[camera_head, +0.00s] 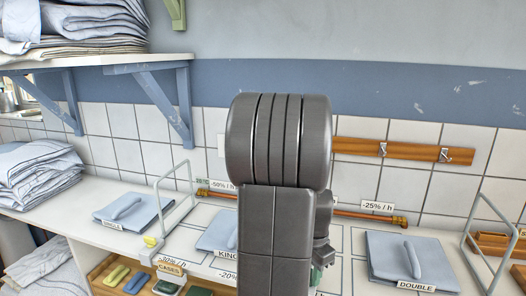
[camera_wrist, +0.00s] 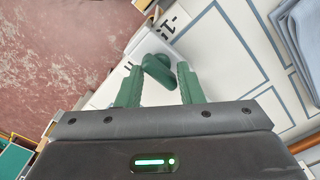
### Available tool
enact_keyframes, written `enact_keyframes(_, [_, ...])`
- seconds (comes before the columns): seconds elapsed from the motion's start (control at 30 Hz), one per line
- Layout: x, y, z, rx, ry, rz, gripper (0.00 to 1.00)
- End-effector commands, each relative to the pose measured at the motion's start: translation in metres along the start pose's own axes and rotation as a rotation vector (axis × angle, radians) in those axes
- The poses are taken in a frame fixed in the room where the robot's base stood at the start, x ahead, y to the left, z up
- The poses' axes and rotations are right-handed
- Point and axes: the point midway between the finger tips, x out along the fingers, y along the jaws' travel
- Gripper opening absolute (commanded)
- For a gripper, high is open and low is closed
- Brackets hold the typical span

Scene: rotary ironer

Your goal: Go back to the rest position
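My gripper (camera_wrist: 159,70) shows in the wrist view with its two green fingers spread apart. A dark green rounded knob (camera_wrist: 158,68) on a pale grey block lies beyond and between the fingertips. I see white surface between the fingers and take them as not closed on it. In the head view my dark grey arm stands upright in the middle and hides most of the gripper. The rest position itself is not marked in either view.
Wire stands (camera_head: 486,235) rise at both sides. Folded linen (camera_head: 38,174) is stacked left, below a shelf (camera_head: 100,62). A hook rail (camera_head: 400,149) is on the wall.

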Motion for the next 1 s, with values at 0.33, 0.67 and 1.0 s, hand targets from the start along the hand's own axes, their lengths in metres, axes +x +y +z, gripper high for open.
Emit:
enact_keyframes(0.33, [0.000, 0.000, 0.000, 0.153, 0.000, 0.000, 0.34])
enact_keyframes(0.67, [0.000, 0.000, 0.000, 0.163, 0.000, 0.000, 0.34])
enact_keyframes(1.0, [-0.018, 0.001, 0.014, 0.096, 0.006, -0.006, 0.34])
